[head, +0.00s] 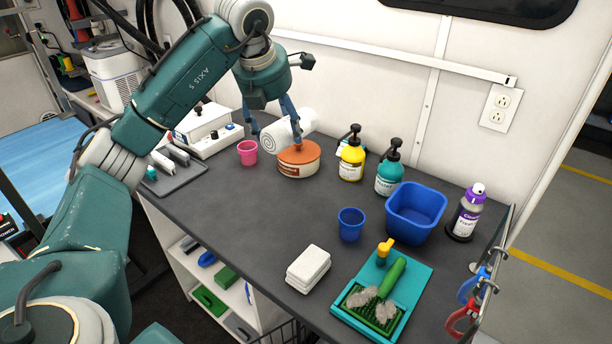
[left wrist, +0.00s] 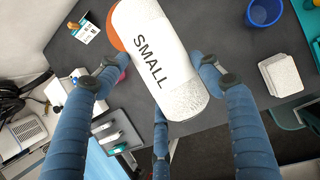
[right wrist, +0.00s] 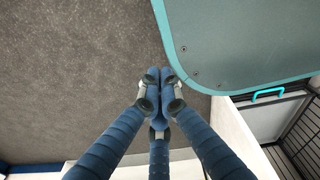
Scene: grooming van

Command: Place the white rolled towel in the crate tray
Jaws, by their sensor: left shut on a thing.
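The white rolled towel (head: 277,136) is a thick cylinder between the fingers of my left gripper (head: 273,127), over the back left of the counter. It shows large in the left wrist view (left wrist: 155,60), tilted, with "SMALL" printed on its side. My left gripper (left wrist: 158,82) is shut on it. In the head view, the towel is partly hidden by a finger. My right gripper (right wrist: 160,92) is shut and empty in the right wrist view and is outside the head view. I cannot clearly make out the crate tray; part of a wire crate (head: 287,334) shows below the counter.
An orange-lidded tub (head: 298,170) stands close by the towel, with a pink cup (head: 247,153) to its left. Yellow (head: 352,163) and teal (head: 389,180) pump bottles and a blue bin (head: 415,212) stand to the right. The counter's middle (head: 255,215) is clear.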

